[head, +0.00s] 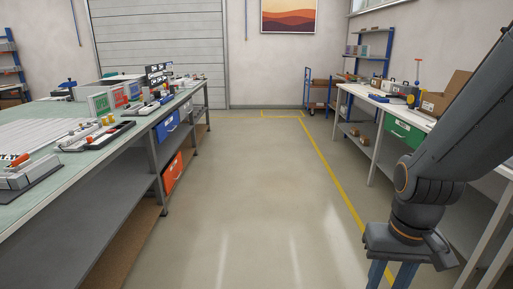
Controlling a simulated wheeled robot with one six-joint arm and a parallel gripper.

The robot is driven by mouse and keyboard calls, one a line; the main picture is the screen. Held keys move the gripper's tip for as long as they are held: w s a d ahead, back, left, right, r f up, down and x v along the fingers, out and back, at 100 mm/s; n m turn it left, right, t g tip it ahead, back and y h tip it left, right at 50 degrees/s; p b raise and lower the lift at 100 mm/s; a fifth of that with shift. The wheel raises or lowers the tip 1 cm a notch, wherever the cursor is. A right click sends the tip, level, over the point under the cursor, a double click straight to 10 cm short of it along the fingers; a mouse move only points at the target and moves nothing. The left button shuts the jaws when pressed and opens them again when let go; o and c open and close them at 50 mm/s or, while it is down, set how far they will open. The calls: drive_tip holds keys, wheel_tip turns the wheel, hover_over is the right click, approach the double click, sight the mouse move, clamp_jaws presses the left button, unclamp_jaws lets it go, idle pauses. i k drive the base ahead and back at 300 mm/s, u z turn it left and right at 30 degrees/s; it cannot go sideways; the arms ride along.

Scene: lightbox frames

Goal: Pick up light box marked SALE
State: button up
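Several small light boxes stand upright on the far part of the green-topped bench (55,180) on the left.
A black-and-white letter board (158,74) and tools share the left bench. The aisle floor (250,190) between the benches is clear. The right bench (385,103) holds cardboard boxes and tools. A blue cart (319,92) stands at the back.

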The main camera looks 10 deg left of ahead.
sight(115, 95)
drive_tip(key=u, duration=0.05)
drive_tip(key=i, duration=1.75)
drive_tip(key=u, duration=0.65)
drive_tip(key=i, duration=1.8)
drive_tip(key=u, duration=1.25)
drive_tip(key=i, duration=1.15)
drive_tip(key=u, duration=0.35)
